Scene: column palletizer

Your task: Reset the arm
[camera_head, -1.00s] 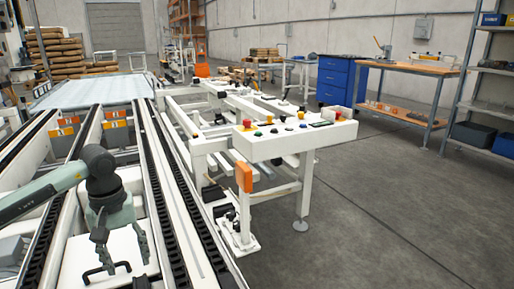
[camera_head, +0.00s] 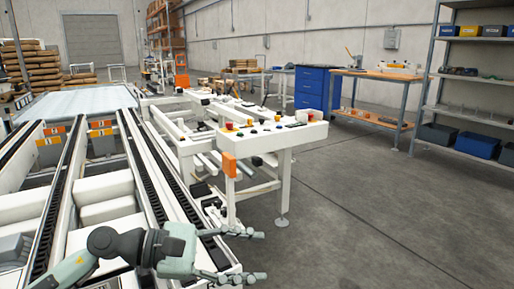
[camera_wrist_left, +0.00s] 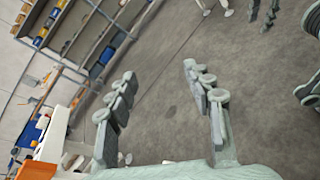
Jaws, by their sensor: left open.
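My left arm comes in from the bottom left in the head view, over the near end of the conveyor (camera_head: 62,205). My left gripper (camera_head: 258,255) points to the right, past the conveyor's right edge. Its two fingers are spread apart with nothing between them. In the left wrist view the left gripper (camera_wrist_left: 158,85) is also open and empty, with grey floor beyond the fingers. My right gripper is not in the head view. Part of a grey-green arm-like piece shows at the right edge of the wrist view; I cannot tell what it is.
A white control desk (camera_head: 270,137) with coloured buttons stands beyond the gripper. A blue cabinet (camera_head: 312,90), a wooden workbench (camera_head: 375,75) and a grey shelf rack (camera_head: 430,95) stand farther back. The floor (camera_head: 370,215) to the right is clear.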

